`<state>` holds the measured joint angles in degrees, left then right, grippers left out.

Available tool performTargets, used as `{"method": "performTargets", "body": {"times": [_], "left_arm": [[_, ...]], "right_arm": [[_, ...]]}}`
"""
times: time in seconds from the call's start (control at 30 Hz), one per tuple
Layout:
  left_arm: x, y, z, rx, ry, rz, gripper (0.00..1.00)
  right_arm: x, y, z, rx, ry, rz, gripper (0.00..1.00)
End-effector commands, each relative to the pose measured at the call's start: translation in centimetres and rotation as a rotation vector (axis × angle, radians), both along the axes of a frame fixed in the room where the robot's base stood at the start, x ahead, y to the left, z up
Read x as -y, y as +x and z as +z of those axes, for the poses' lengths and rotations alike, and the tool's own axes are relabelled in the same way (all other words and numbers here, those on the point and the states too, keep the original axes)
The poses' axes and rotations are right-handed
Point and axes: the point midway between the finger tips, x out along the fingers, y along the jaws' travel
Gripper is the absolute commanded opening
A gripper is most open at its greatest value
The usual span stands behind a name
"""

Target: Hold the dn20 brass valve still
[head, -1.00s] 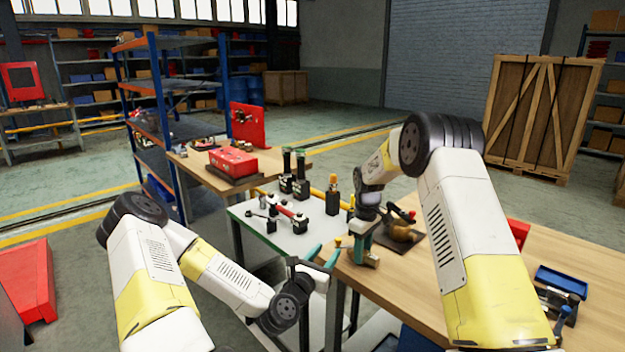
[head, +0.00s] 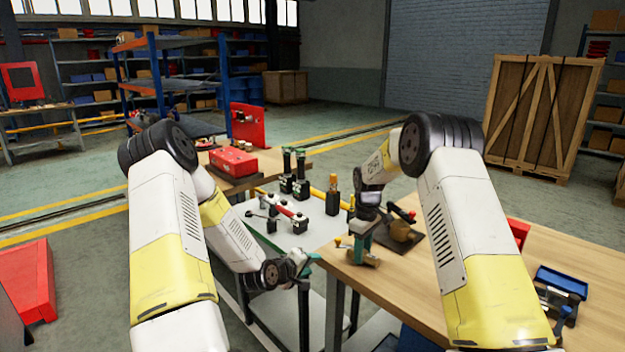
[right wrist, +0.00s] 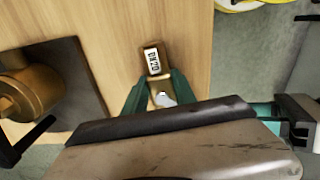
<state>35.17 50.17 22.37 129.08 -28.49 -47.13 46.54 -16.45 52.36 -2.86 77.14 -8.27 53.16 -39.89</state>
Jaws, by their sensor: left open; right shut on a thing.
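The DN20 brass valve, a small brass body with a white "DN20" label, shows in the right wrist view (right wrist: 153,62) over the wooden bench. My right gripper (right wrist: 158,92) is shut on it, with a green finger on each side. In the head view the right gripper (head: 361,246) is at the bench's near left corner, and the valve is partly hidden by the fingers. My left gripper (head: 303,264) is open and empty, left of the valve and apart from it, beyond the bench edge.
A larger brass fitting (head: 400,232) stands on a dark plate right of my right gripper. A grey-topped table (head: 262,232) behind carries several tools and black-based parts.

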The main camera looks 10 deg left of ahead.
Motion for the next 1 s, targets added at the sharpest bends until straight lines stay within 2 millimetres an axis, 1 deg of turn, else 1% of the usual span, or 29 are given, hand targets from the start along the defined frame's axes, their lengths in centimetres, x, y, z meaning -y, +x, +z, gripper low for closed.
{"method": "performTargets", "body": {"times": [0.03,0.17,0.3,0.47,0.67,0.87,1.0], "left_arm": [[-0.8,0.6,0.2,0.007,0.091,-0.033,0.41],[-3.1,1.9,0.0,-0.024,0.287,-0.101,0.41],[-4.9,3.5,-0.2,-0.118,0.351,-0.097,0.41],[-6.1,5.0,-0.1,-0.257,0.299,-0.017,0.41],[-6.5,6.7,0.8,-0.429,0.184,0.117,0.41],[-5.9,7.8,2.8,-0.588,0.054,0.257,0.41],[-4.8,8.4,4.8,-0.695,-0.044,0.352,0.41]], "right_arm": [[0.0,0.0,0.0,0.001,0.001,0.000,0.00],[-0.1,0.0,0.0,0.001,0.001,0.000,0.00],[-0.1,0.0,0.0,0.001,0.001,0.000,0.00],[-0.1,0.0,0.0,0.001,0.001,0.000,0.00],[-0.1,0.0,0.0,0.001,0.001,0.000,0.00],[-0.1,0.0,0.0,0.001,0.001,0.001,0.00],[-0.1,0.0,0.0,0.001,0.001,0.001,0.00]]}}
